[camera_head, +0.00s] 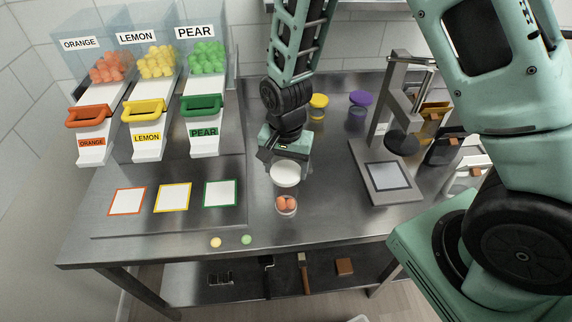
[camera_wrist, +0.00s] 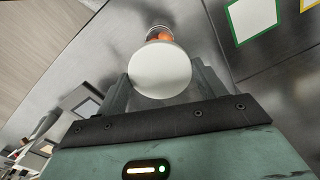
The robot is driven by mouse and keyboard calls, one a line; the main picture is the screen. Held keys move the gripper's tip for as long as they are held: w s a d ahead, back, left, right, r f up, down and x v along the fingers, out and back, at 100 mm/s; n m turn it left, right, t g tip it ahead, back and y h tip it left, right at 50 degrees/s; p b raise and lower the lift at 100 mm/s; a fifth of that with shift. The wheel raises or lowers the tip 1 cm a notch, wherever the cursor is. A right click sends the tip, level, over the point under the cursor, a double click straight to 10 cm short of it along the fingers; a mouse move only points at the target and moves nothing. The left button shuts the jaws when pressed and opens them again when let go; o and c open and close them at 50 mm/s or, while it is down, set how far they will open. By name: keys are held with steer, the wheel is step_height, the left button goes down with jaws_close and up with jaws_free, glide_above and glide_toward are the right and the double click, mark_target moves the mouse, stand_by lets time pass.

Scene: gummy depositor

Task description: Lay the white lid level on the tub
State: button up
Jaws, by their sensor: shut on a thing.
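The white lid (camera_head: 285,173) is a round disc held by my gripper (camera_head: 287,158) above the steel table. In the wrist view the lid (camera_wrist: 160,70) sits between the two fingers of my gripper (camera_wrist: 160,85). The tub (camera_head: 286,205) is a small clear cup with orange gummies in it, standing near the table's front edge. The lid is beside and behind the tub in the head view, apart from its rim. In the wrist view the tub (camera_wrist: 159,33) shows just beyond the lid, which partly hides it.
Orange (camera_head: 127,201), yellow (camera_head: 172,197) and green (camera_head: 220,193) bordered mats lie left. A press stand with a scale (camera_head: 388,182) stands right. Yellow-lidded (camera_head: 318,101) and purple-lidded (camera_head: 360,98) tubs stand behind. Dispensers (camera_head: 146,110) stand back left.

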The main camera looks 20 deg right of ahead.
mark_target(286, 181)
steer(key=shift+f+b, duration=1.95)
steer(key=shift+f, duration=0.95)
steer(key=shift+f, duration=0.15)
steer(key=shift+f+b, duration=0.55)
steer(key=o, duration=1)
steer(key=shift+o, duration=0.2)
step_height(286, 181, up, 18)
steer(key=b, duration=0.2)
steer(key=shift+f+b, duration=0.25)
steer(key=shift+b, duration=0.1)
